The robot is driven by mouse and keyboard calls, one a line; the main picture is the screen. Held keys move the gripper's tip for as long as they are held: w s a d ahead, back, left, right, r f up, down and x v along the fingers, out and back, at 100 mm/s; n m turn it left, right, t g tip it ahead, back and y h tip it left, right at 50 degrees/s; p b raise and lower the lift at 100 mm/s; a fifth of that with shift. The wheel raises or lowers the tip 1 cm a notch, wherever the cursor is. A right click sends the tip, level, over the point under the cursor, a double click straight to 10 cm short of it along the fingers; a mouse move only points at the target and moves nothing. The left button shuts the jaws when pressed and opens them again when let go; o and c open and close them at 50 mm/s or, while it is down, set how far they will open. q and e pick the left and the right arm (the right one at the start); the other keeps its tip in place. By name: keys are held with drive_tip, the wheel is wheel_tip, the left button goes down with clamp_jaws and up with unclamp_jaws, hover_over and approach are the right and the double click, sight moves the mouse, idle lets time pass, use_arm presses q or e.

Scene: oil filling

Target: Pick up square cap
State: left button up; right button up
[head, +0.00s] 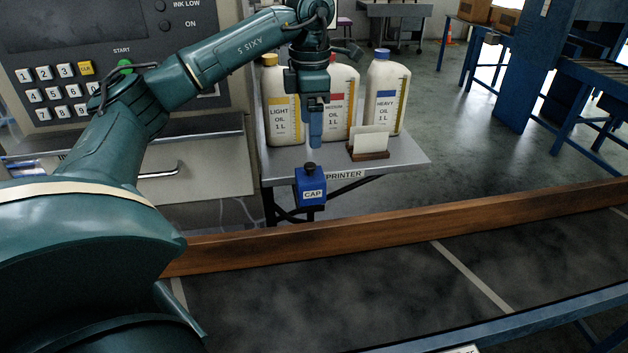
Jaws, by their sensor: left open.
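A blue block labelled CAP (311,189) is at the front edge of the grey shelf, with a small dark piece (310,168) on top. I cannot tell whether that dark piece is the square cap. No other cap lying loose shows. My left gripper (315,143) points down above and just behind the block, in front of the bottles. It is open and seen edge-on, so its fingers overlap. A gap shows between its tips and the dark piece, and nothing shows held in it. My right gripper is out of view.
On the grey shelf (408,160) stand oil bottles: light (283,112), medium (345,90), partly hidden by my gripper, and heavy (386,95). A card holder (369,150) stands at their front. A keypad machine (60,75) is left. A wooden rail (400,221) borders the dark conveyor (340,285) in front.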

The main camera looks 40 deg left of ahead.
sight(310, 164)
use_arm(q)
wheel_tip(310, 164, down, 7)
drive_tip(key=shift+w+a+f+p, duration=0.15)
drive_tip(key=shift+f+p, duration=0.1)
drive_tip(key=shift+f, duration=1.15)
drive_tip(key=shift+w+a+f+p, duration=0.1)
drive_tip(key=shift+a+f+p, duration=0.1)
drive_tip(key=shift+f, duration=1.2)
drive_tip(key=c, duration=1.1)
